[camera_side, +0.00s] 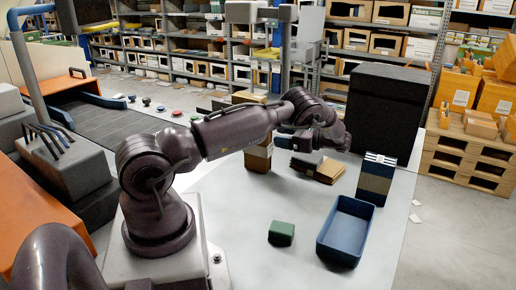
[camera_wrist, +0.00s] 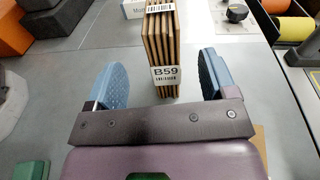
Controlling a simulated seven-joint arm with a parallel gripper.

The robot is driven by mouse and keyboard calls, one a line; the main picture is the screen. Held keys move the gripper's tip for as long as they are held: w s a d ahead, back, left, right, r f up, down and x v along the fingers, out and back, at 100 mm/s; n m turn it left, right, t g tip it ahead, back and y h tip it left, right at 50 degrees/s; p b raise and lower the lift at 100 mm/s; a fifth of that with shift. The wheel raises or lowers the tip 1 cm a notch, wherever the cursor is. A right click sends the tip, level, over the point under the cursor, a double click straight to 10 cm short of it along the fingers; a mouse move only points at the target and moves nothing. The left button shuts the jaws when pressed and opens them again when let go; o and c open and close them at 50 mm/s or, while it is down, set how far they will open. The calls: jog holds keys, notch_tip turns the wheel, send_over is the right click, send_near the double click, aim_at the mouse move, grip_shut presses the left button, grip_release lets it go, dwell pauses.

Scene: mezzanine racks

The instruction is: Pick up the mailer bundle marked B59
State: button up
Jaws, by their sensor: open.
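The mailer bundle marked B59 (camera_wrist: 164,50) is a stack of brown, card-like layers with a white label on its near end. It shows in the wrist view, ahead of and between the two blue-grey fingers. My gripper (camera_wrist: 163,80) is open, with a visible gap on each side of the bundle. In the side view my gripper (camera_side: 335,137) hangs low over the table. A brown layered stack (camera_side: 320,168) lies just below it there; its label cannot be read in that view.
On the table stand a blue open tray (camera_side: 340,238), a green block (camera_side: 281,233), a tall dark-blue and brown box (camera_side: 375,180) and a brown stack (camera_side: 258,157). A large black box (camera_side: 385,105) stands behind.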

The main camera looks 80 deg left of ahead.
aim_at(271, 139)
jog(key=shift+s+a+f+m+g+y, duration=0.15)
jog(key=shift+a+f+m+g+y, duration=0.1)
jog(key=shift+f, duration=0.35)
jog(key=shift+s+a+f+m+g+y, duration=0.15)
jog(key=shift+f+y, duration=0.1)
jog(key=shift+f, duration=0.3)
jog(key=shift+s+a+f, duration=0.15)
jog(key=shift+s+a, duration=0.05)
jog(key=x, duration=0.7)
jog(key=shift+f, duration=0.1)
jog(key=c, duration=1)
